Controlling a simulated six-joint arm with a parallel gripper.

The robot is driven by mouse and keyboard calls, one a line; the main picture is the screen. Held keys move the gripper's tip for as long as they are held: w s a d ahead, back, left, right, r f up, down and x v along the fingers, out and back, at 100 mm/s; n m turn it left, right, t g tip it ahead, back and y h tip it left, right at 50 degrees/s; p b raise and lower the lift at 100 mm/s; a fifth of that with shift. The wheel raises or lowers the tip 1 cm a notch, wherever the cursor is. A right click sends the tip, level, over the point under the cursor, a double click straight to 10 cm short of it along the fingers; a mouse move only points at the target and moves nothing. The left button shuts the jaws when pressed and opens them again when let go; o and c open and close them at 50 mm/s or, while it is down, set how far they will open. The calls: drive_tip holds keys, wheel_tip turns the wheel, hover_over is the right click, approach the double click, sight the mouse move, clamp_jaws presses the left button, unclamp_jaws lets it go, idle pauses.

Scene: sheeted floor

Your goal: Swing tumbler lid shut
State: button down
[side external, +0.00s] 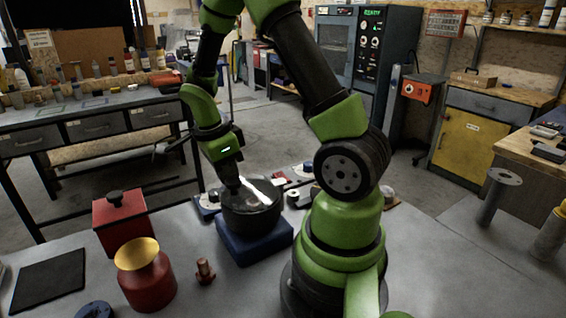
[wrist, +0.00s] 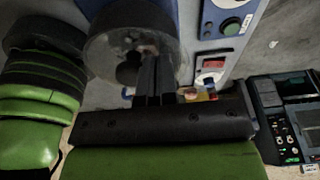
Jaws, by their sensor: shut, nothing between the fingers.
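The tumbler (side external: 250,220) is a dark round drum on a blue base (side external: 256,244), near the middle of the side view. The drum also shows in the wrist view (wrist: 103,50). A pale, glossy, see-through surface (side external: 262,190) with a bright streak shows at its top, seemingly the lid; its exact angle is unclear. My gripper (side external: 233,188) points down at the left part of the drum's top. In the wrist view, its dark fingers (wrist: 155,72) are together and empty, overlapping the drum's round face. I cannot tell whether they touch the lid.
A red box with a black knob (side external: 121,222), a red jar with a gold rim (side external: 147,276) and a small reddish bolt-like piece (side external: 205,271) stand left of the tumbler. A black mat (side external: 48,282) lies farther left. A panel with a green button (wrist: 229,26) is beside the drum.

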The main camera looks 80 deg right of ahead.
drive_tip(key=shift+s+a, duration=0.35)
drive_tip(key=shift+a, duration=0.35)
drive_tip(key=shift+w+d, duration=0.55)
drive_tip(key=shift+d, duration=0.05)
wheel_tip(320, 180, up, 7)
idle(0.5)
